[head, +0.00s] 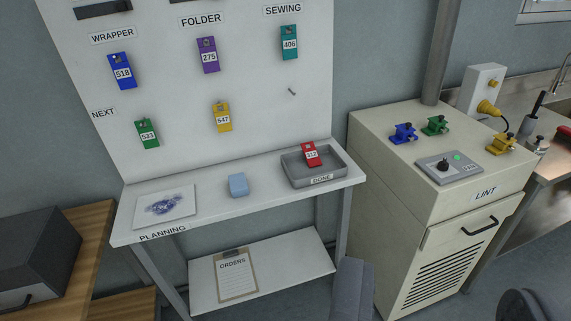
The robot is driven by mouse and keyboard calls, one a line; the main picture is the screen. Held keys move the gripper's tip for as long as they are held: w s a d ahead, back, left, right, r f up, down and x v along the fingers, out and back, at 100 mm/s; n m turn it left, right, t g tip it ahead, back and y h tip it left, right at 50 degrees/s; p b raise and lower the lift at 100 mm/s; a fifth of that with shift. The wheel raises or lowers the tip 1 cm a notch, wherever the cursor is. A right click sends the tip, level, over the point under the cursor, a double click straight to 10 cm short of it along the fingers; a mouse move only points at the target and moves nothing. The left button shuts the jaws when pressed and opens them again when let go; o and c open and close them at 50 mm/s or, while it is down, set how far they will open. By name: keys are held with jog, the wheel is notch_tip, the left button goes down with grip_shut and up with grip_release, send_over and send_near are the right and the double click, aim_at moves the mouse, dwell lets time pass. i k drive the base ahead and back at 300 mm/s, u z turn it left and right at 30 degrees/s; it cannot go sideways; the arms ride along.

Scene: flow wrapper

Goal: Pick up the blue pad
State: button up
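The blue pad (238,185) is a small light-blue block with rounded edges. It lies on the white shelf (215,215) marked PLANNING, between a white sheet with a dark blue smudge (165,207) and a grey tray (325,178) marked DONE. Nothing touches the pad. A grey piece (352,290) rises from the bottom edge, right of the middle; it seems to be part of my gripper or arm. It is apart from the pad in the picture. Fingertips do not show clearly, so I cannot see how the gripper stands.
A white board with coloured tags stands behind the shelf. The tray holds a red tag (310,154). A clipboard (236,275) lies on the lower shelf. The LINT cabinet (425,180) stands to the right, and a dark box (40,260) on a wooden bench to the left.

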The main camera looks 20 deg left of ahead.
aim_at(238, 187)
jog(key=u, duration=0.05)
jog(key=i, duration=1.45)
jog(key=u, duration=0.75)
jog(key=i, duration=0.45)
jog(key=u, duration=0.35)
